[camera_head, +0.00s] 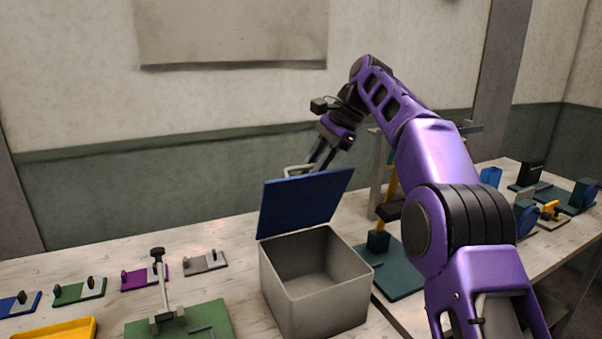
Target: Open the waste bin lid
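The waste bin is a grey open-topped box (316,289) on the table, and its empty-looking inside shows. Its blue lid (305,203) stands raised, a little past upright, along the far edge of the box. A pale handle (298,169) shows just above the lid's top edge, on its far side. My gripper (316,167) points down behind the top of the lid, close to the handle. Its fingertips are partly hidden by the lid, so I cannot tell whether they touch or grip the handle.
A green fixture with an upright lever (190,323) stands left of the bin, with a yellow tray (55,331) at the front left. Small coloured fixtures line the back left. A dark green press-like stand (402,276) is close at the bin's right. More fixtures stand far right.

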